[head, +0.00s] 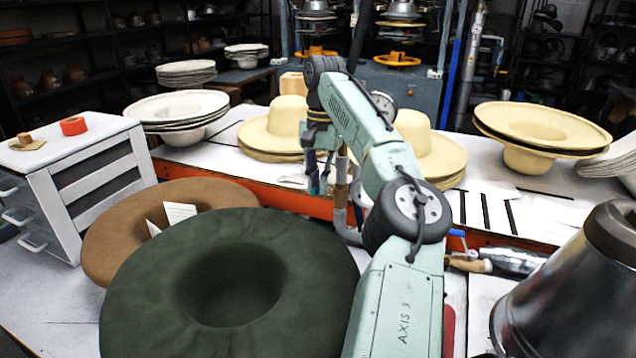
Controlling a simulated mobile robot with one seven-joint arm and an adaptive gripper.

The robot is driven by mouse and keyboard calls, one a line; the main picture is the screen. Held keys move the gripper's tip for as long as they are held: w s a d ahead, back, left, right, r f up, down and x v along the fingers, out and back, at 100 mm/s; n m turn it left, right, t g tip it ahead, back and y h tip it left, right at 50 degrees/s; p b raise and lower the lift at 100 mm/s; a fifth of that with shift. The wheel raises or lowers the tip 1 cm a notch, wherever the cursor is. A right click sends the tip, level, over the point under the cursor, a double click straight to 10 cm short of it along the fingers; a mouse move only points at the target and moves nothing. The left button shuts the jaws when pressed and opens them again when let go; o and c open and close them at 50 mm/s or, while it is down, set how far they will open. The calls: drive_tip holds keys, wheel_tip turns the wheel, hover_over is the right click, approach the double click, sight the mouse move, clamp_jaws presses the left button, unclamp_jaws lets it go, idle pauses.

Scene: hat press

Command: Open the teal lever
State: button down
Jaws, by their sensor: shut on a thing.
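My arm reaches away from me across the bench and bends down at its far end. My gripper (318,186) points down in front of the cream hats, beside an upright pipe (341,167) with brownish and grey parts. Its fingers are close together around a small, narrow teal piece, which looks like the teal lever (325,172). The lever is small here and mostly hidden by the fingers, so its angle cannot be told. The grey pipe bends below it, partly behind my arm.
A dark green hat (150,280) and a brown hat (110,235) fill the front left, beside a white drawer unit (65,205). Cream hats (275,130) stand behind my gripper. A dark metal vessel (570,290) stands front right. The white bench top is partly clear at right.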

idle(0.3)
drive_tip(key=c, duration=1.7)
unclamp_jaws()
drive_tip(key=shift+s+f, duration=0.1)
